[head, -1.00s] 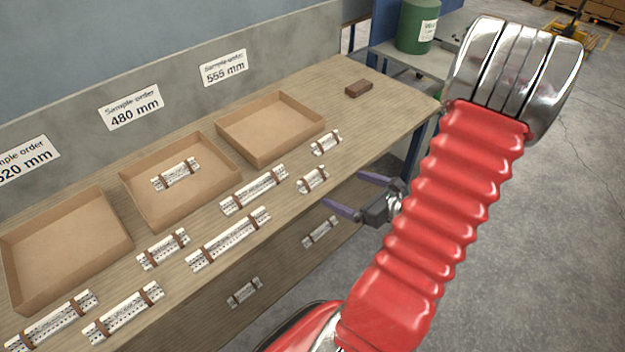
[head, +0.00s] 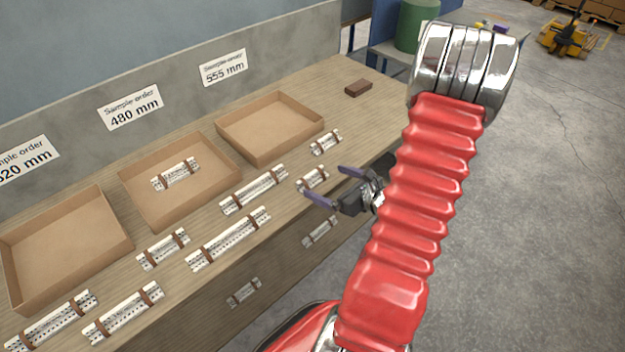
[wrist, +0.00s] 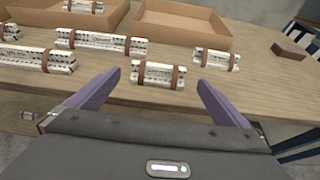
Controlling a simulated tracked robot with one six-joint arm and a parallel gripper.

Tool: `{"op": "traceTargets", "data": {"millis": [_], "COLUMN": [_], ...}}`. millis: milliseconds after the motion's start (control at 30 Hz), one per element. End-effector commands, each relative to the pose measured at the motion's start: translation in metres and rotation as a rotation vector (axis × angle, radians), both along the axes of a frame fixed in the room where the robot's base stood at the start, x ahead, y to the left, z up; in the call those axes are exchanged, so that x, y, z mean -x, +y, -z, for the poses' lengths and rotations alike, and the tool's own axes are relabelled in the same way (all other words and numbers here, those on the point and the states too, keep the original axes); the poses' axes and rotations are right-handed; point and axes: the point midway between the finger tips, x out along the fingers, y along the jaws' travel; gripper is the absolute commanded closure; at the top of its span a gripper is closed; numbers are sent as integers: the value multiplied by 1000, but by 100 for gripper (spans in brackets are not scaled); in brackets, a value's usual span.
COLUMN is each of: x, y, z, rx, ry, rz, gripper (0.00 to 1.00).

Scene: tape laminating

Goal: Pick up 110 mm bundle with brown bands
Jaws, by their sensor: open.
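Several white bundles with brown bands lie on the workbench, in different lengths; no length is marked on them. A short bundle (head: 312,179) lies near the bench's front edge. In the wrist view this short bundle (wrist: 158,75) lies ahead, between the lines of my two purple fingers. My gripper (head: 323,181) is open and empty, with its fingertips at the near side of this bundle; it also shows in the wrist view (wrist: 158,79). Another short bundle (head: 326,142) lies behind it, and a third (head: 163,249) farther left. One bundle (head: 175,174) sits in the middle tray.
Cardboard trays stand along the back: left (head: 118,259), middle (head: 229,178) and right (head: 318,127). Longer bundles (head: 254,190) lie close on the left. A brown block (head: 358,88) lies at the far right of the bench (head: 375,125), with clear wood around it.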

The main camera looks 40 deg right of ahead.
Motion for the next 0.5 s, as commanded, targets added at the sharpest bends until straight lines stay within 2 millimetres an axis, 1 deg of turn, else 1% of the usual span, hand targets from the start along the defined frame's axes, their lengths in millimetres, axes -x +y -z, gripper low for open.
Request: {"op": "traceTargets", "data": {"millis": [33,133,500], "x": [-5,-9,-11], "y": [1,1,1], "z": [2,4,4], "rx": [-1,0,0], "ry": [0,0,0], "rz": [-3,-1,-1], "gripper": [0,0,0]}}
